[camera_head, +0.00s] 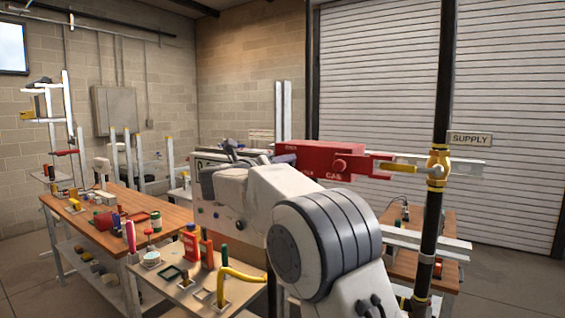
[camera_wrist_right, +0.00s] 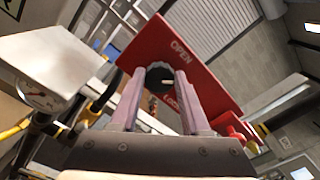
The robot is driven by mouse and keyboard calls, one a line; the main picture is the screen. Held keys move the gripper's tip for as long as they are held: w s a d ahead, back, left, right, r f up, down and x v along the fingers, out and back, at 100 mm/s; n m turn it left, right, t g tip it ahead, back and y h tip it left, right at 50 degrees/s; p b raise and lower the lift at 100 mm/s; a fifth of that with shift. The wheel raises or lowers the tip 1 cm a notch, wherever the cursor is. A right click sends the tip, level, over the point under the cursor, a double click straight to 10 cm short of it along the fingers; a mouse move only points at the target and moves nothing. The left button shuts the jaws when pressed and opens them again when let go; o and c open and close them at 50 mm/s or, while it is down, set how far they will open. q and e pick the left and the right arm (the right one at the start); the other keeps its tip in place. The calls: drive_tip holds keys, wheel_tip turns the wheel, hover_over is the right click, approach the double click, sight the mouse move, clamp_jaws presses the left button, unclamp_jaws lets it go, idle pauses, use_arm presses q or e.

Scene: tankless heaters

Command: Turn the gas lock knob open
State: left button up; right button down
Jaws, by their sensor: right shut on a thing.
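The red gas lock box (camera_head: 345,152), lettered GAS, sits left of a black pipe in the head view. A red bar runs from its right side toward a yellow valve handle (camera_head: 402,167) and a brass valve (camera_head: 438,163). In the right wrist view its red plate (camera_wrist_right: 190,50) reads OPEN at the top and LOCK-like lettering below. The dark round knob (camera_wrist_right: 160,73) shows between the fingertips of my right gripper (camera_wrist_right: 161,82), which is shut on it. In the head view my right gripper (camera_head: 285,158) is at the box's left side, partly hidden by my arm. My left gripper is not in view.
A SUPPLY sign (camera_head: 471,139) hangs right of the black pipe (camera_head: 437,85). A wooden bench (camera_head: 100,213) with tools stands at the left, and a pale shelf with small parts lies in front. A white box with a gauge (camera_wrist_right: 38,95) is close left in the wrist view.

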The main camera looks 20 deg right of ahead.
drive_tip(key=shift+w+a+f+n+p, duration=0.1)
drive_tip(key=shift+n+p, duration=1.1)
drive_tip(key=shift+n, duration=1.35)
drive_tip(key=shift+f+n+p, duration=0.1)
drive_tip(key=shift+n+p, duration=1.1)
drive_tip(key=shift+n, duration=1.35)
drive_tip(key=shift+c, duration=1.9)
unclamp_jaws()
